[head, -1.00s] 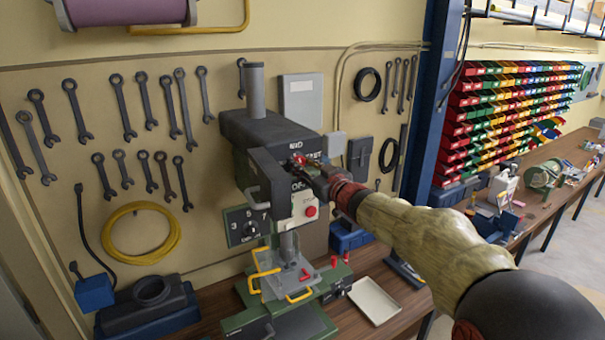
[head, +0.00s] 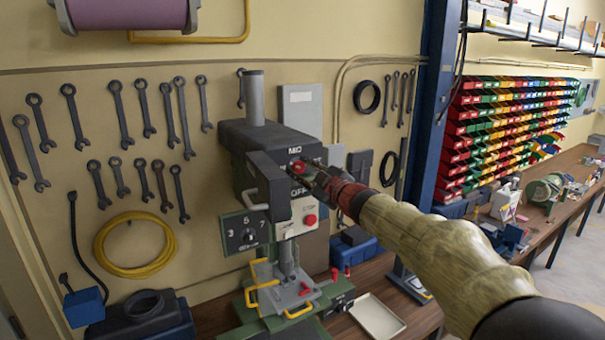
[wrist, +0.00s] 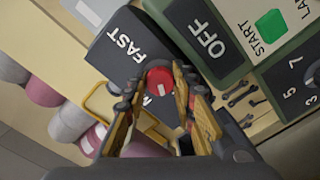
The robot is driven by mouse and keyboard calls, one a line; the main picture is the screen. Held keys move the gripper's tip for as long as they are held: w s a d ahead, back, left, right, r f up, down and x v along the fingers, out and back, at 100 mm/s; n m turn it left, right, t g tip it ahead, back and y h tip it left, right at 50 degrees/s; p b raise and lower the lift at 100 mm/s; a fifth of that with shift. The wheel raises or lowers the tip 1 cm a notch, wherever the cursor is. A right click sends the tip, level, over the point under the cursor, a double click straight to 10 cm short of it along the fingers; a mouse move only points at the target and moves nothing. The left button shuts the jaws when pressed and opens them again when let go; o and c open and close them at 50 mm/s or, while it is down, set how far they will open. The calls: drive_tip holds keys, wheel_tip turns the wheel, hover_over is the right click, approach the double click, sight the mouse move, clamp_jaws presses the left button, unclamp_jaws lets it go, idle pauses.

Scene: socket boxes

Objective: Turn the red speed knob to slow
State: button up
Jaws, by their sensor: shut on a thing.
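The red speed knob (wrist: 160,81) sits on the dark front of the drill press head. In the wrist view, the FAST label lies up and left of it, and a label starting with M is partly hidden below it. My gripper (wrist: 162,98) is shut on the knob, with a finger on each side. In the head view, the knob (head: 299,166) shows as a small red spot at my gripper (head: 312,176), below the MID label. A SLOW label is not visible. I cannot tell where the knob points.
The drill press (head: 238,140) also has a dial marked 3, 5, 7 (head: 245,232) and a red button (head: 310,220). An empty tray (head: 376,318) lies on the bench. Wrenches and a yellow hose (head: 107,262) hang on the wall. Colored bins (head: 505,120) stand at the right.

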idle(0.4)
drive_tip(key=o, duration=1.2)
drive_tip(key=shift+c, duration=0.2)
